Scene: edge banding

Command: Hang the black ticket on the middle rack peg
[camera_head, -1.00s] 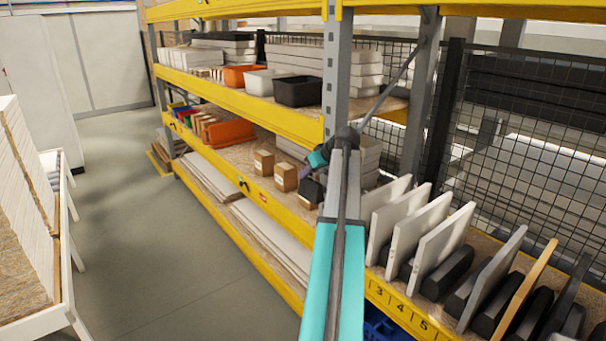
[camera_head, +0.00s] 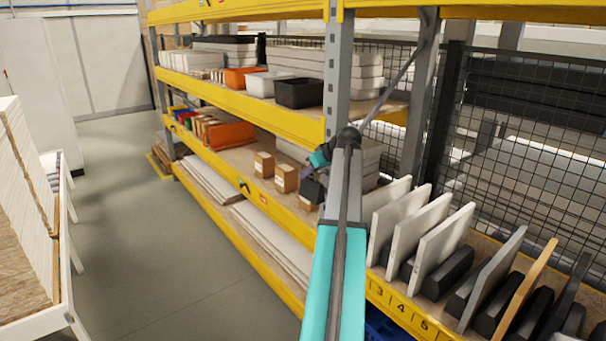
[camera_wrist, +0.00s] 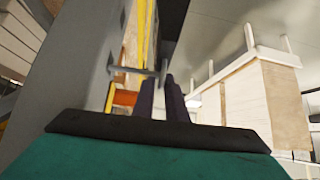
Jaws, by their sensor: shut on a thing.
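My gripper (camera_wrist: 162,82) shows in the wrist view as two dark purple fingers close together. A black, flat panel (camera_wrist: 174,30) rises just beyond the fingertips; it looks like the black ticket, though where the fingers grip it is unclear. A thin grey rod (camera_wrist: 138,72) runs sideways from the grey rack upright (camera_wrist: 85,60) to near the fingertips; it may be a rack peg. In the head view my arm reaches to the rack upright (camera_head: 338,75), and my teal wrist hides most of the gripper. I cannot tell whether the ticket touches the rod, nor pick out the middle peg.
Yellow shelf beams (camera_head: 240,103) run along the rack. Small cardboard boxes (camera_head: 286,178), an orange bin (camera_head: 231,134) and a black bin (camera_head: 299,93) stand on shelves. White panels (camera_head: 440,245) stand in slots at right. The aisle floor (camera_head: 150,240) at left is clear.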

